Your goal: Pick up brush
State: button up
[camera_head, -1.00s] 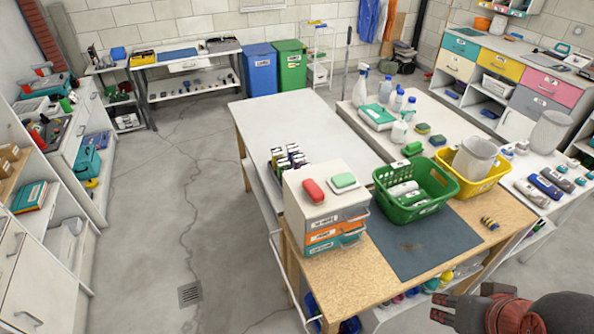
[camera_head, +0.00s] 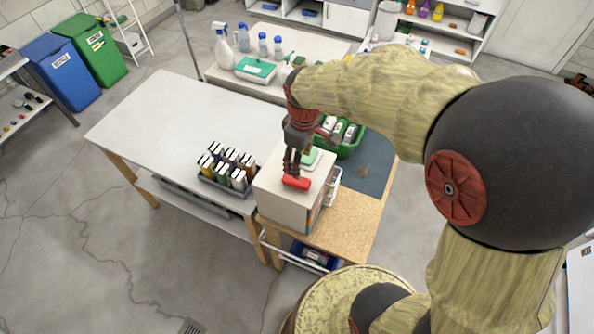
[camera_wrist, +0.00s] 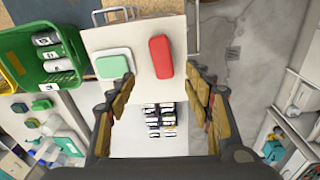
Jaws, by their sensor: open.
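A red oblong block (camera_head: 297,183), which may be the brush, lies on top of a small white drawer cabinet (camera_head: 280,209). No bristles show. In the wrist view the red block (camera_wrist: 161,57) lies lengthwise ahead, in line with the gap between my fingers. A green-and-white block (camera_wrist: 113,64) lies to its left on the same top; it also shows in the head view (camera_head: 311,158), partly behind my gripper. My gripper (camera_head: 292,168) is over the cabinet top, close to the red block. In the wrist view my gripper (camera_wrist: 161,85) is open and empty.
A green basket (camera_wrist: 74,76) holding white bottles stands beside the cabinet. A rack of several small upright boxes (camera_head: 225,184) is to the cabinet's left on the white table (camera_head: 160,115). The table's far part is clear. My arm fills the head view's right side.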

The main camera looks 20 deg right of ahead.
aim_at(296, 183)
jog(key=shift+n+g, duration=0.5)
jog(key=shift+n, duration=0.4)
jog(key=f, duration=0.1)
jog(key=w+f+p, duration=0.2)
jog(key=shift+w+a+f, duration=0.1)
jog(key=shift+w+a, duration=0.1)
jog(key=shift+a, duration=0.1)
notch_tip(296, 183, down, 3)
jog(key=shift+s+f, duration=0.1)
jog(key=shift+f, duration=0.05)
jog(key=f, duration=0.2)
jog(key=s+f+p, duration=0.1)
jog(key=f, duration=0.1)
jog(key=shift+w+f, duration=0.1)
jog(key=shift+f, duration=0.45)
jog(key=shift+c, duration=1.1)
jog(key=c, duration=1.1)
